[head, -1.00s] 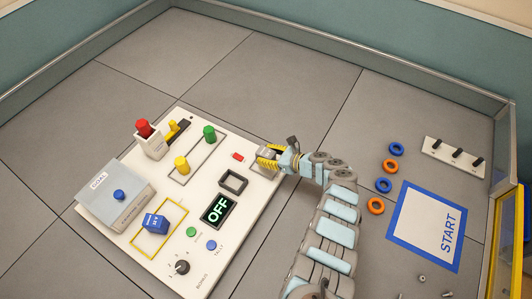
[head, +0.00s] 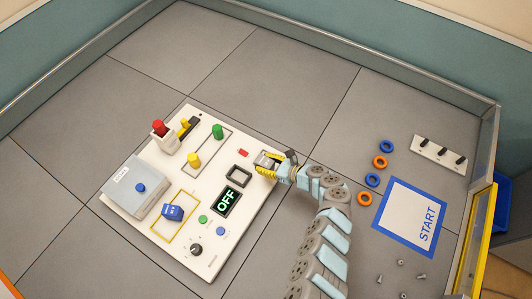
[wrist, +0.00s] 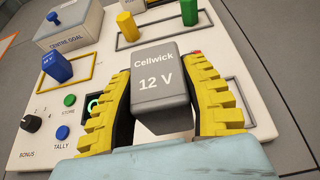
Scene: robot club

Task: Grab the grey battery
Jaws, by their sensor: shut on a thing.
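The grey battery (wrist: 161,88), labelled "Cellwick 12 V", stands between the two yellow ribbed fingers of my gripper (wrist: 163,100) in the wrist view. The fingers are shut on its left and right sides. In the head view my gripper (head: 267,164) is at the right edge of the white panel (head: 222,253), with the grey battery (head: 266,158) partly hidden between its fingers. I cannot tell whether the battery's bottom touches the panel. An empty dark square frame (head: 238,176) lies just left of the gripper on the panel.
The panel carries a blue block (head: 173,212), a grey box (head: 135,186), green (head: 217,131) and yellow (head: 193,160) cylinders, a red button (head: 159,127) and an "OFF" display (head: 226,201). Blue and orange rings and a START mat (head: 411,215) lie to the right. Floor behind the panel is clear.

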